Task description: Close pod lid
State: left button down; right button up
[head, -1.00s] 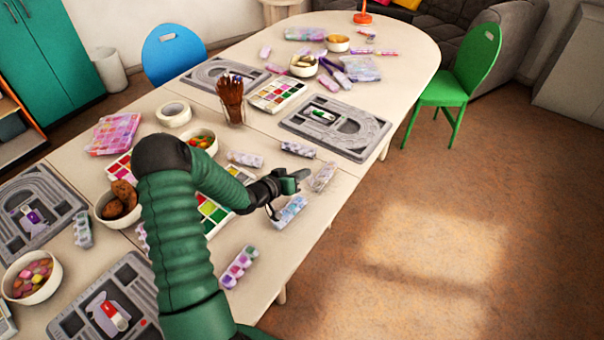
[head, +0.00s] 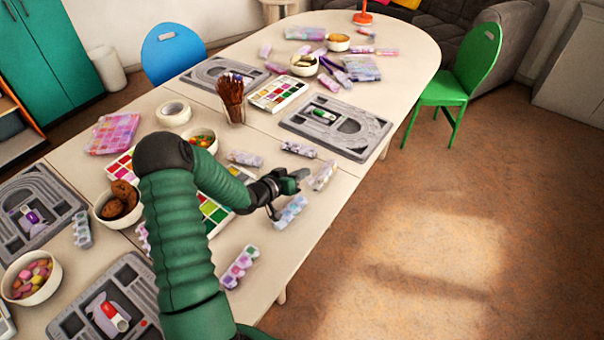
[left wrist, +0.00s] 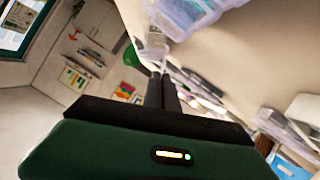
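A bluish-white pod strip (head: 290,212) lies near the table's right edge, just below my left gripper. A second pale pod strip (head: 323,176) lies just beyond it. My left gripper (head: 288,186) is above the table between the two strips. In the left wrist view its two dark fingers (left wrist: 161,92) are close together with nothing visible between them. A translucent pod strip (left wrist: 185,15) shows just past the fingertips there; I cannot tell whether they touch it. Which lids are raised is too small to tell. My right gripper is not in view.
Paint palettes (head: 278,94), bowls (head: 117,204), a brush cup (head: 232,103) and grey boards (head: 336,126) crowd the table (head: 262,228). Floor lies open beyond the right edge.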

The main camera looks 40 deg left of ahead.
pick_arm(q)
jog(key=shift+d+m, duration=0.25)
jog(key=shift+m, duration=0.05)
jog(key=shift+w+d+r+m+y+b, duration=0.1)
jog(key=shift+w+d+m+y+b, duration=0.05)
jog(key=shift+d+m+y+b, duration=0.65)
jog(key=shift+m+y+b, duration=0.1)
jog(key=shift+m+b, duration=0.1)
jog(key=shift+w+d+r+m+g+y+b, duration=0.1)
jog(key=shift+d+m+g+y+b, duration=0.3)
jog(key=shift+m+y+b, duration=0.45)
jog(key=shift+d, duration=0.1)
